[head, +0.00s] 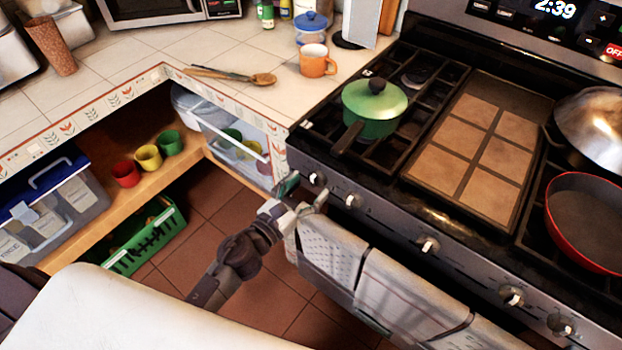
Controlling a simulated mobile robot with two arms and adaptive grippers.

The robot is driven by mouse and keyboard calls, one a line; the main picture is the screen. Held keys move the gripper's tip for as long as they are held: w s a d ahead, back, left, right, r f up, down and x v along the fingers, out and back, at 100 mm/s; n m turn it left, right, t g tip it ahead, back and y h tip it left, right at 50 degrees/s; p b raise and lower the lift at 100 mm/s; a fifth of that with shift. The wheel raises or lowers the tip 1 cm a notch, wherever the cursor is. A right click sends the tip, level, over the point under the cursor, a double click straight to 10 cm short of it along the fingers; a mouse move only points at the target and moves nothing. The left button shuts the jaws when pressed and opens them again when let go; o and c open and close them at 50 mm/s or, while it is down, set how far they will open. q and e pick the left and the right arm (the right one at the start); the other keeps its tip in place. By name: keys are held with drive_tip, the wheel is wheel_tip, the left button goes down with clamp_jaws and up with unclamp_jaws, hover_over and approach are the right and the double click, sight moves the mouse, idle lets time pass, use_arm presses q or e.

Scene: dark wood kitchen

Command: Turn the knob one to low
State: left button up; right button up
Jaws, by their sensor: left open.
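The stove's front panel carries a row of several white-tipped knobs. The leftmost knob (318,179) is at the panel's left end, and a second knob (352,201) sits just right of it. My left gripper (304,192) is open at the left front corner of the stove, its fingers close to the leftmost knob. I cannot tell whether they touch it. The knob's exact setting is too small to read. My right gripper is not in view.
A green lidded pot (374,112) stands on the left burners, its handle toward the front. A red pan (590,225) is at the right. Patterned towels (335,255) hang on the oven front just below the knobs. A wooden spoon (235,77) lies on the counter.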

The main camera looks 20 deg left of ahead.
use_arm(q)
drive_tip(key=shift+x, duration=0.75)
drive_tip(key=c, duration=1.2)
drive_tip(key=shift+o, duration=0.2)
